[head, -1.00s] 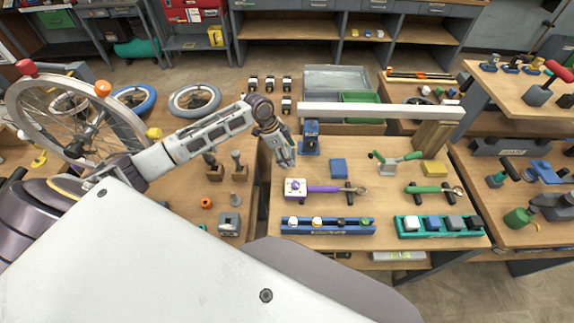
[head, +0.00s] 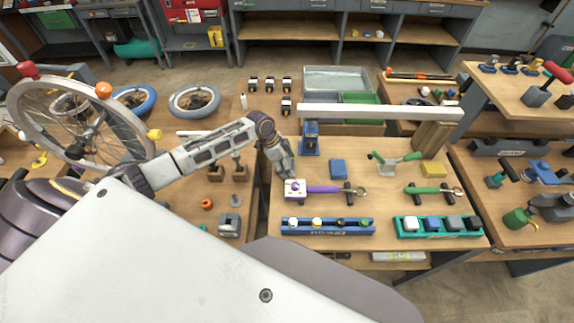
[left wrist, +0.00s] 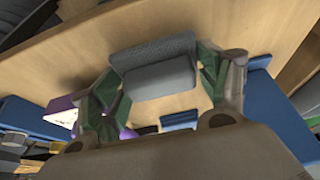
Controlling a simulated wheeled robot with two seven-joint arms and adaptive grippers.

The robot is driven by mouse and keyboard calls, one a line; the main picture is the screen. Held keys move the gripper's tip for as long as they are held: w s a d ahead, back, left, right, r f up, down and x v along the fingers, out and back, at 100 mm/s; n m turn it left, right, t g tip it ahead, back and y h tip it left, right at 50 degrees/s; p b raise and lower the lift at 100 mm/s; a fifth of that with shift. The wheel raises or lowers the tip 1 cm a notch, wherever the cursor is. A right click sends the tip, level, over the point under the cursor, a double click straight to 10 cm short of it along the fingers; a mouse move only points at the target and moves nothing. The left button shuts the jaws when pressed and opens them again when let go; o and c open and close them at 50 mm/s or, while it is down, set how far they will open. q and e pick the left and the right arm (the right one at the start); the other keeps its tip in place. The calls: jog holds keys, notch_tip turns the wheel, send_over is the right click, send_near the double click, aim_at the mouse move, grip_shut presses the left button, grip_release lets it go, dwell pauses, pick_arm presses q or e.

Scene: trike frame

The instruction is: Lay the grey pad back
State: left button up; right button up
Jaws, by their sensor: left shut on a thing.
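My left gripper (head: 286,178) reaches over the left part of the middle bench, just above the white block at the end of the purple-handled tool (head: 322,189). In the left wrist view, its two green-lined fingers (left wrist: 160,85) are shut on a grey pad (left wrist: 155,68), one at each end. Bare wood shows around the pad; whether it touches the bench I cannot tell. In the head view, the pad is too small or hidden to make out at the fingertips. My right gripper is not in view.
A blue rack (head: 300,232) and a teal rack with several blocks (head: 400,234) line the front edge. A blue stand (head: 310,140) and a white beam (head: 380,111) are behind the gripper.

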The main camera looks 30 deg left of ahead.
pick_arm(q)
jog(key=shift+f, duration=0.4)
jog(key=o, duration=1.2)
jog(key=shift+f, duration=0.1)
jog(key=shift+v, duration=6.15)
